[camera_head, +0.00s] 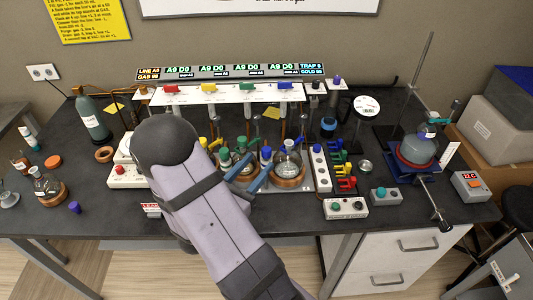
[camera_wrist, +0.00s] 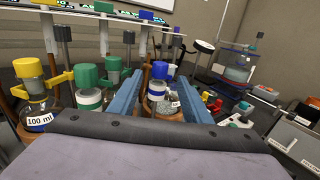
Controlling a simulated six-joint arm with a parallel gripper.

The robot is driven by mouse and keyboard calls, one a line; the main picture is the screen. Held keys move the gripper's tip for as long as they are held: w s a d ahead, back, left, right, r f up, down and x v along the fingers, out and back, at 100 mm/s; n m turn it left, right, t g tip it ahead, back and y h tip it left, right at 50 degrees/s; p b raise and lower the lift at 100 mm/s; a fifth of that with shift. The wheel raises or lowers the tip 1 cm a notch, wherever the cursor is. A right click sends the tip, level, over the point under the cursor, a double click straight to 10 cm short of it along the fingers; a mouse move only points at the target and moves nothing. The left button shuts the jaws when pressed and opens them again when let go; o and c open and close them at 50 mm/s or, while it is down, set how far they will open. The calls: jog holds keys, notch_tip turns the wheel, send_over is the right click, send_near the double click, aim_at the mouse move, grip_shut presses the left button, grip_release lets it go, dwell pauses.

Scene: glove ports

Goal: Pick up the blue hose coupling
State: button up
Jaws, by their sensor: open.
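A blue cap-like piece (camera_head: 266,152), which looks like the blue hose coupling, sits upright on a small clear vessel among the flasks at the middle of the bench. In the wrist view the blue piece (camera_wrist: 160,70) shows between my two blue fingers, above a white-labelled neck. My gripper (camera_head: 260,164) is open and reaches in from the front. Its fingers also show in the wrist view (camera_wrist: 158,86), spread left and right of the vessel with nothing held. I cannot tell whether a finger touches glass. My arm hides part of the bench front.
Flasks with green caps (camera_wrist: 112,70) and a yellow cap (camera_wrist: 30,70) stand close to the left. A manifold with coloured valves (camera_head: 228,93) runs behind. A white strip (camera_head: 320,168) and green, yellow and red pieces (camera_head: 346,184) are right. A ringed flask (camera_head: 415,150) stands farther right.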

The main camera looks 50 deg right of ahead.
aim_at(264, 155)
jog(key=shift+d, duration=0.4)
jog(key=shift+w+d+r+p, duration=0.1)
jog(key=shift+d+r+p, duration=0.1)
jog(key=shift+d+p, duration=0.45)
jog(key=d+p, duration=0.1)
jog(key=d, duration=0.2)
jog(key=shift+w+p, duration=0.35)
jog(key=shift+w+d, duration=0.15)
jog(key=shift+d, duration=0.25)
jog(key=shift+c, duration=0.6)
grip_shut()
